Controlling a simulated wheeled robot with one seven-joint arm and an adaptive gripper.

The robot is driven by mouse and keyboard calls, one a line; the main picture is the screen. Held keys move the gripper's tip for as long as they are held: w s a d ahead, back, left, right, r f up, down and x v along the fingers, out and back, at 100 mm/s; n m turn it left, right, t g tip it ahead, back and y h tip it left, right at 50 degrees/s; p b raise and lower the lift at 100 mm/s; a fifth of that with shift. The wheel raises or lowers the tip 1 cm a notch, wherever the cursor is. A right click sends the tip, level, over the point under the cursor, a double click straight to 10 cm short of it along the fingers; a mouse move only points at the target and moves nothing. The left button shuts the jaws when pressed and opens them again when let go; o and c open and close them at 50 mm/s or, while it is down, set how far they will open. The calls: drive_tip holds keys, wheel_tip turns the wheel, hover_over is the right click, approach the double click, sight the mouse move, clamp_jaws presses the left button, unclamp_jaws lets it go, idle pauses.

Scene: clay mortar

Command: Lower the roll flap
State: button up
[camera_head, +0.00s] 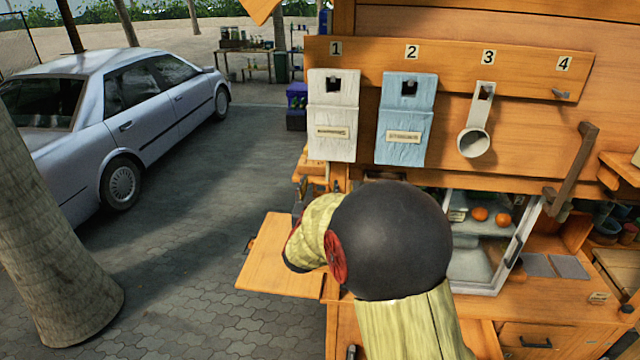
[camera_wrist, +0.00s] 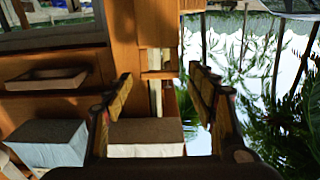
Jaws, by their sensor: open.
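I cannot pick out a roll flap with certainty. A flat orange wooden panel (camera_head: 270,258) juts out level from the left side of the wooden stall, below the hanging boards. My arm covers the stall area right of it. My gripper shows in the wrist view (camera_wrist: 163,85), its two fingers apart with nothing between them. Behind the fingers are a wooden post (camera_wrist: 155,25) and a narrow gap at the stall's edge. In the head view my arm hides most of the gripper, which is near the panel's back right corner.
A white holder (camera_head: 333,115), a blue holder (camera_head: 403,119) and a ladle (camera_head: 474,140) hang from a numbered board (camera_head: 445,63). A glass-sided case (camera_head: 478,255) stands right of my arm. A wooden bracket (camera_head: 572,168) juts out farther right. Paving left of the stall is open; a car (camera_head: 120,125) stands beyond.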

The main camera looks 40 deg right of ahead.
drive_tip(key=shift+w+d, duration=0.3)
drive_tip(key=shift+d, duration=0.05)
clamp_jaws()
idle(0.7)
